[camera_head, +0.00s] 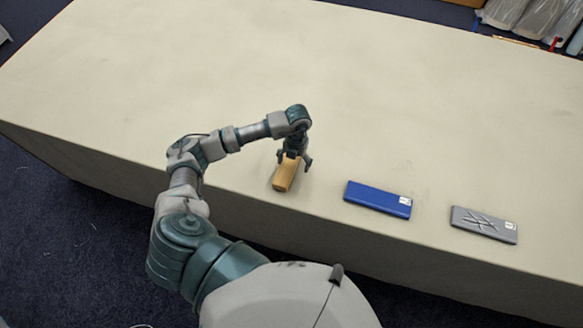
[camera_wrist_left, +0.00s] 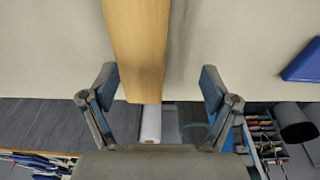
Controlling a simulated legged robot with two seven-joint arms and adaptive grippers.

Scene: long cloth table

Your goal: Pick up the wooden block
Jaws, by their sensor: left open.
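The wooden block (camera_head: 285,176) is a tan, long piece lying on the cloth table (camera_head: 400,100) near its front edge. My left gripper (camera_head: 294,163) is above the far end of the block, pointing down. In the left wrist view the block (camera_wrist_left: 138,45) runs down from the top edge, and its near end lies in the gap between the two spread fingers. My left gripper (camera_wrist_left: 160,88) is open there, with nothing held. Whether a finger touches the block I cannot tell. My right gripper is not in view.
A blue box (camera_head: 378,198) lies to the right of the block, and a grey box (camera_head: 484,224) with a dark mark lies further right. The blue box also shows at the right of the left wrist view (camera_wrist_left: 304,62). The table behind is clear.

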